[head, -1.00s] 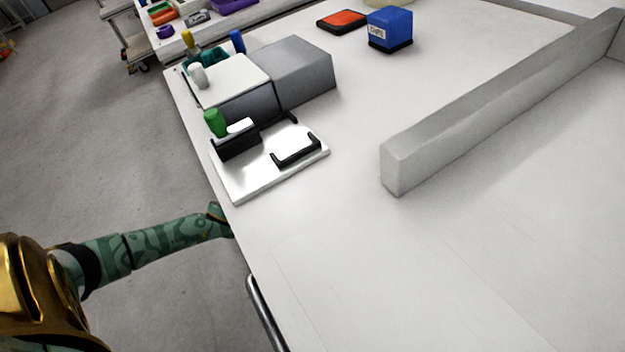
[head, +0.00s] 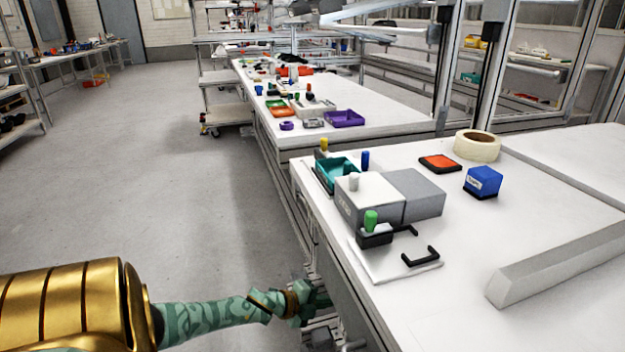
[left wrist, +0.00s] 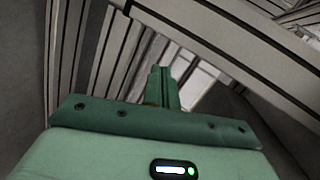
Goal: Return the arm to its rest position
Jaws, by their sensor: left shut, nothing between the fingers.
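My left arm comes in from the lower left of the head view, gold at the shoulder and patterned green along the forearm. My left gripper (head: 318,297) is beside the left edge of the near white table (head: 430,315), apart from everything on the tabletop. The left wrist view shows the gripper (left wrist: 161,85) with its two green fingers together and nothing between them. Beyond them are grey metal profiles of the table frame. My right gripper does not show in either view.
On the table stand a grey box (head: 415,195), a white plate with black handles (head: 385,268), a blue cube (head: 482,182), a tape roll (head: 478,146) and a grey bar (head: 560,265). Open floor (head: 150,180) lies left of the table.

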